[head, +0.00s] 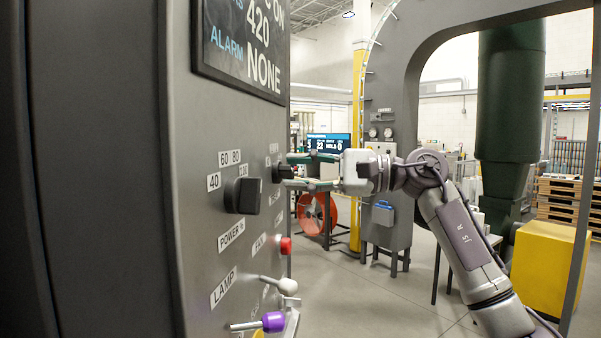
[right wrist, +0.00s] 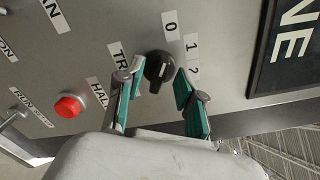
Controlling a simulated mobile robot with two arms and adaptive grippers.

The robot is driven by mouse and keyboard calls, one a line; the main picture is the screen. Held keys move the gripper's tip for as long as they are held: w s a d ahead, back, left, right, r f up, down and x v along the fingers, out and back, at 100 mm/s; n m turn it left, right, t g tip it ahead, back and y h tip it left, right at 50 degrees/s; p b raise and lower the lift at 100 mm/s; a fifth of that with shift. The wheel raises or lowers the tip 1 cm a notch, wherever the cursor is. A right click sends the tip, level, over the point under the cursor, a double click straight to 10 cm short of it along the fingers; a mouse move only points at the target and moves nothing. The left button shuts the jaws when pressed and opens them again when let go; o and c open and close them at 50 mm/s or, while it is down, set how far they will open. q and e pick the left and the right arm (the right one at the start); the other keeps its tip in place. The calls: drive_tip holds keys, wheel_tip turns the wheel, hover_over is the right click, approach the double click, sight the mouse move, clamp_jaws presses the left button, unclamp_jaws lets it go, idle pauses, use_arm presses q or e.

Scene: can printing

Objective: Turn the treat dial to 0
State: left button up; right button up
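The treat dial (right wrist: 158,67) is a small black knob on the grey panel, with a short white mark on its face. Labels 0, 1 and 2 stand beside it, and a partly hidden label starting "TR" is on its other side. I cannot tell exactly which number the mark points to. In the head view the dial (head: 284,171) is edge-on at the panel's right side. My right gripper (head: 298,172) faces it, with green-padded fingers apart. In the right wrist view the gripper (right wrist: 160,84) has one fingertip on each side of the dial; firm contact is not clear. My left gripper is out of view.
A larger black power knob (head: 242,195), a red button (head: 286,245), a white-tipped lever (head: 287,286) and a purple-tipped lever (head: 272,322) stick out from the same panel. A dark display (head: 240,50) is above. Open floor lies to the right.

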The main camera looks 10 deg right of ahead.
drive_tip(key=shift+d, duration=0.1)
drive_tip(key=v, duration=1.1)
drive_tip(key=shift+s+d, duration=0.15)
drive_tip(key=shift+d, duration=0.25)
